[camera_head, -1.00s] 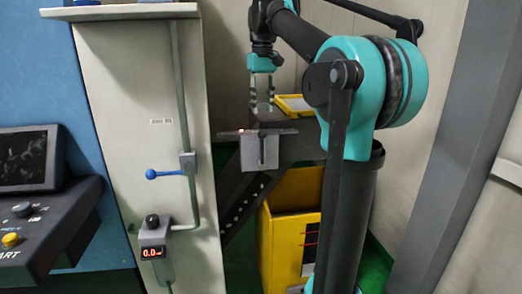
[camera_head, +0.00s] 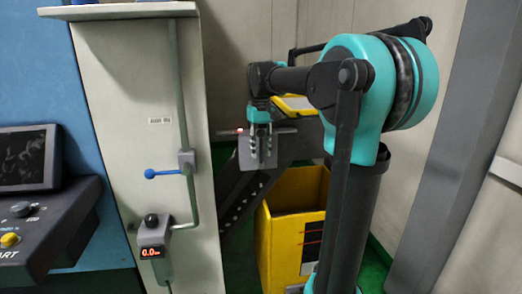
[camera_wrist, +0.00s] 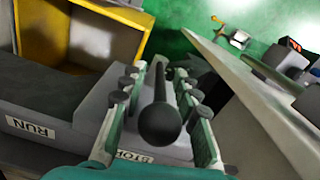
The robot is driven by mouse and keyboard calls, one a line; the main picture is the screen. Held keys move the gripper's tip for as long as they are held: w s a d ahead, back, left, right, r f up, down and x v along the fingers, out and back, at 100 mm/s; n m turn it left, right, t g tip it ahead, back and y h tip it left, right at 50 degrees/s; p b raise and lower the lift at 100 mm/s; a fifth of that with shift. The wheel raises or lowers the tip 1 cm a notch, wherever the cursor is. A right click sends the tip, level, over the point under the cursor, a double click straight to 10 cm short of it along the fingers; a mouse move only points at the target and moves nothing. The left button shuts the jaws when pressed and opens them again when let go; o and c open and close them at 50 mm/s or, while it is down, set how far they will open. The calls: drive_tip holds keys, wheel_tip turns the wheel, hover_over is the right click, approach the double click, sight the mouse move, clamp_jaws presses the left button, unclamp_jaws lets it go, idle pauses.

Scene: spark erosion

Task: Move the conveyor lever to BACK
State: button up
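The conveyor lever (camera_wrist: 160,120) is a dark rod with a black ball knob, seen nearly end-on in the wrist view. It rises from a grey box, and pale labels reading RUN (camera_wrist: 27,128) and, partly hidden, STOP (camera_wrist: 135,156) show there. I see no BACK label. My gripper (camera_wrist: 160,72) is open, with one finger on each side of the lever and gaps between fingers and rod. In the head view my gripper (camera_head: 261,163) points down in front of the grey lever plate (camera_head: 246,156) and hides the lever.
A yellow bin (camera_head: 283,228) stands below the dark conveyor frame (camera_head: 240,203). A pale cabinet (camera_head: 120,100) with a blue-handled valve (camera_head: 163,174) and a red display (camera_head: 151,253) is to the left. A grey post (camera_head: 450,150) stands on the right.

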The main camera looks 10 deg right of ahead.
drive_tip(key=shift+f, duration=0.1)
clamp_jaws()
drive_tip(key=shift+a, duration=0.1)
idle(0.4)
drive_tip(key=shift+a+h, duration=0.65)
drive_tip(key=shift+h, duration=0.45)
drive_tip(key=shift+a+f+h, duration=0.2)
drive_tip(key=shift+a+h, duration=0.25)
drive_tip(key=shift+h, duration=0.65)
unclamp_jaws()
drive_tip(key=shift+r, duration=0.15)
